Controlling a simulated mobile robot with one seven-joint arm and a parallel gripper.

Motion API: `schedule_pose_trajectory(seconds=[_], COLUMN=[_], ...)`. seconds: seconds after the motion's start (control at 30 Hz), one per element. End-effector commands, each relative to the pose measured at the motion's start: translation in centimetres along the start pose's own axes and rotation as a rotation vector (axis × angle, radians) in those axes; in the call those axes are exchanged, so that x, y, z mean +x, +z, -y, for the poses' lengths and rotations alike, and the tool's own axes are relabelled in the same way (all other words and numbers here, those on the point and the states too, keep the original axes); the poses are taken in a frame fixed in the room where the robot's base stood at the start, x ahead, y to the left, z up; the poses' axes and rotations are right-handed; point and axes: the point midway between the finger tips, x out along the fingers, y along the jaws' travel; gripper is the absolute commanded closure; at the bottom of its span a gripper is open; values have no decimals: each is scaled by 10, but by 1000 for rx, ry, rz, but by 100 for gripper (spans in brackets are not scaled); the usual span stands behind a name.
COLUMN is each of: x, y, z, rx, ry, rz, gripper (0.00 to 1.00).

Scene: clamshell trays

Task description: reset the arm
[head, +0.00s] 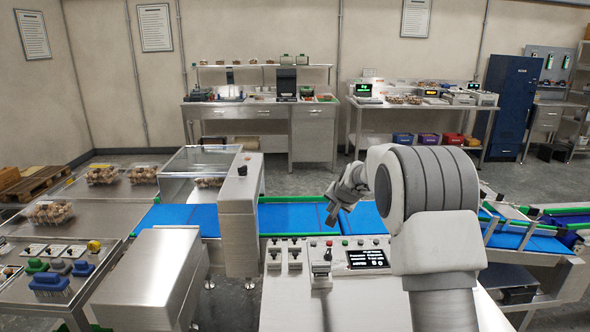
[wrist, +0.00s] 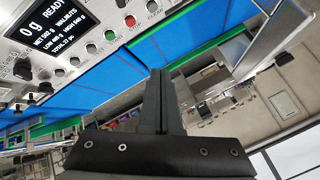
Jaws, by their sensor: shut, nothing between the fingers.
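My arm rises at the right of centre in the head view and bends over the control panel (head: 345,284). My gripper (head: 331,218) hangs over the blue conveyor belt (head: 292,217), pointing down and left. In the wrist view its dark fingers (wrist: 158,76) are pressed together with nothing between them. The panel's display (head: 367,259) also shows in the wrist view (wrist: 50,28), reading "0 g READY". Knobs and coloured buttons line the panel beside the display. My forearm hides part of the belt.
A steel machine housing (head: 240,210) and a clear-lidded box (head: 198,172) stand left of the gripper. Clamshell trays of walnuts (head: 50,213) sit on the left steel table. Another conveyor (head: 540,240) runs at the right. Benches (head: 312,135) stand along the back wall, beyond open floor.

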Motion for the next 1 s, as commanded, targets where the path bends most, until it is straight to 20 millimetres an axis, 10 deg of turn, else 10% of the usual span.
schedule_pose_trajectory(seconds=[0.47,1.0], x=[-205,-374], y=[45,164], z=[6,-65], rx=[-228,-474], ry=[24,107], rz=[93,185], gripper=[100,100])
